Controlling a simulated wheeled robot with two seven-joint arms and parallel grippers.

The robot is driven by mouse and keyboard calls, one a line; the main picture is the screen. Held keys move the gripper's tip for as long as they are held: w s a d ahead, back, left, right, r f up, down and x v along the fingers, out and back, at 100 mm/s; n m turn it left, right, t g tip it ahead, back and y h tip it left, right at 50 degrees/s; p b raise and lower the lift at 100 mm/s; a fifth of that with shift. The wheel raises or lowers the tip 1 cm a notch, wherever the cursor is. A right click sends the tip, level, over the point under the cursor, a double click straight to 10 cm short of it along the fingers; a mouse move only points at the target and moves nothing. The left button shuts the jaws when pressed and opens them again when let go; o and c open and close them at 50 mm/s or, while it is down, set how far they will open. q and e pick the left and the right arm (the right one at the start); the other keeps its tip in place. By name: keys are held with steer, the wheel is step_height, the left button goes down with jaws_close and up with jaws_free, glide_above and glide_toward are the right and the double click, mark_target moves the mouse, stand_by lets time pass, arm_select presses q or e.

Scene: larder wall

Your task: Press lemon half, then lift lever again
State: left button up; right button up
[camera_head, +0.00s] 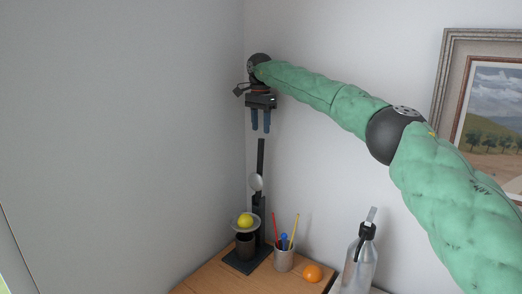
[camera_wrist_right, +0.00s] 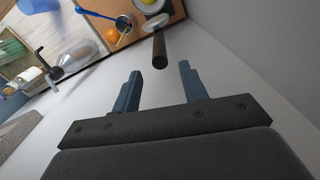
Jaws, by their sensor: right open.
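A dark lemon press (camera_head: 258,222) stands on the wooden counter in the corner. Its lever (camera_head: 261,157) points straight up, and a light rounded pressing head (camera_head: 256,182) hangs above the bowl. A yellow lemon half (camera_head: 245,221) sits in the pale bowl (camera_head: 234,226), over a dark cup (camera_head: 245,245). My right gripper (camera_head: 261,131) is open and empty, pointing down just above the lever's top end. In the right wrist view the lever's dark end (camera_wrist_right: 159,52) shows beyond the open fingers (camera_wrist_right: 159,80), apart from them. My left gripper is not in view.
A cup with pens (camera_head: 284,260) stands right of the press, with an orange (camera_head: 312,273) and a spray bottle (camera_head: 360,262) further right. Walls close in behind and left. A framed picture (camera_head: 490,110) hangs at right.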

mark_target(261, 144)
steer(key=shift+f, duration=0.35)
step_height(261, 144, down, 6)
steer(key=p, duration=0.3)
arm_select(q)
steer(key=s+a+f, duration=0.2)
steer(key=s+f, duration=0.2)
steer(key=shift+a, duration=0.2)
arm_select(e)
steer(key=shift+d+f, duration=0.1)
steer(key=shift+f, duration=0.35)
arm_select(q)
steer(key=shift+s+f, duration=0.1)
arm_select(e)
jaws_close()
